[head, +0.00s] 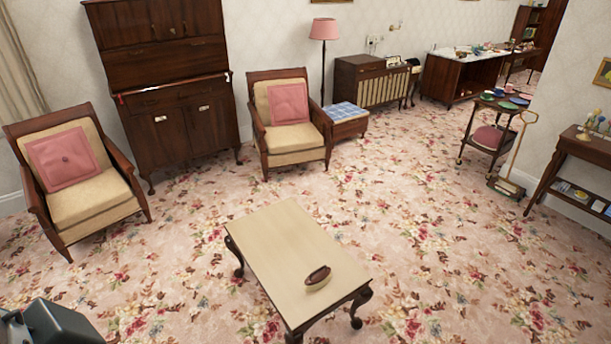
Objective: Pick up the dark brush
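The dark brush (318,276) lies near the front right part of the low table's top. Its back is dark reddish brown, and a pale side shows below it. The table (283,238) has a light cream top and dark curved legs. Nothing else lies on it. Neither gripper shows clearly in the head view. A dark grey part, likely of my own body, shows at the bottom left corner, well apart from the table.
Two armchairs with pink cushions, a left one (90,205) and a middle one (297,145), stand behind the table. A dark cabinet (180,128) is between them. A trolley (485,135) and a side table (585,150) stand at right. Flowered carpet around the table is clear.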

